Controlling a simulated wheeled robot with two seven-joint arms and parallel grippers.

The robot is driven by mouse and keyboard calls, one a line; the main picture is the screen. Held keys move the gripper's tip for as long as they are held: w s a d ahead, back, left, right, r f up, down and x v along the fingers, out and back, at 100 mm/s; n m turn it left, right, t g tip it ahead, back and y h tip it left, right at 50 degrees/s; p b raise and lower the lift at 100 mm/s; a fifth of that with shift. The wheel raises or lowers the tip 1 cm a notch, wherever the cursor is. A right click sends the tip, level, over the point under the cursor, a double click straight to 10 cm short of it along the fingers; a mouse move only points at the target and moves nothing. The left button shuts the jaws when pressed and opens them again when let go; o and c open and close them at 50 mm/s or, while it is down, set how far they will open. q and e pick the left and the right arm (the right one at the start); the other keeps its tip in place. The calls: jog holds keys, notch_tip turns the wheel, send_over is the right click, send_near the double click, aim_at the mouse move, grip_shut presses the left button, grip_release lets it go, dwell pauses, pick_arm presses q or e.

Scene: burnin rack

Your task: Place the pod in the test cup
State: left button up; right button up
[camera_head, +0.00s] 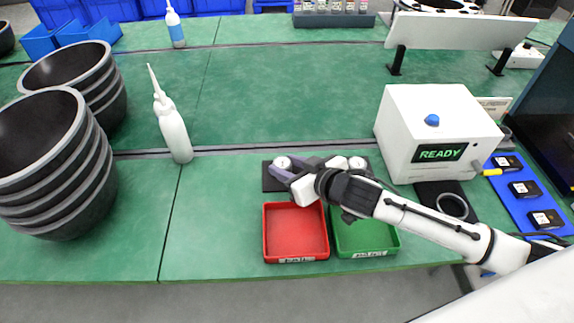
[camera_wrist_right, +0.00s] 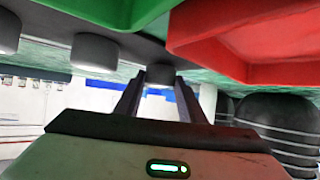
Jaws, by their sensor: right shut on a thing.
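My right gripper (camera_head: 282,168) reaches in from the right and is shut on a pod (camera_head: 283,162) with a pale round cap, at the left end of a black holder (camera_head: 272,184). In the right wrist view the pod (camera_wrist_right: 160,79) is between the fingers of the right gripper (camera_wrist_right: 158,88). I cannot tell if it is lifted clear of the holder. Another pod (camera_head: 357,163) stands at the holder's right end. A metal-ringed round cup (camera_head: 452,205), apparently the test cup, is on a black base before the white READY tester (camera_head: 430,120). My left gripper is not in view.
A red tray (camera_head: 295,232) and a green tray (camera_head: 366,238) lie empty at the front edge, partly under my right arm. A blue mat (camera_head: 522,190) with black modules is at the right. A squeeze bottle (camera_head: 174,130) and stacked black bowls (camera_head: 60,170) stand left.

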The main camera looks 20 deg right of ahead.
jog(key=shift+f, duration=0.15)
jog(key=shift+f, duration=0.15)
jog(key=o, duration=1)
jog(key=shift+o, duration=0.2)
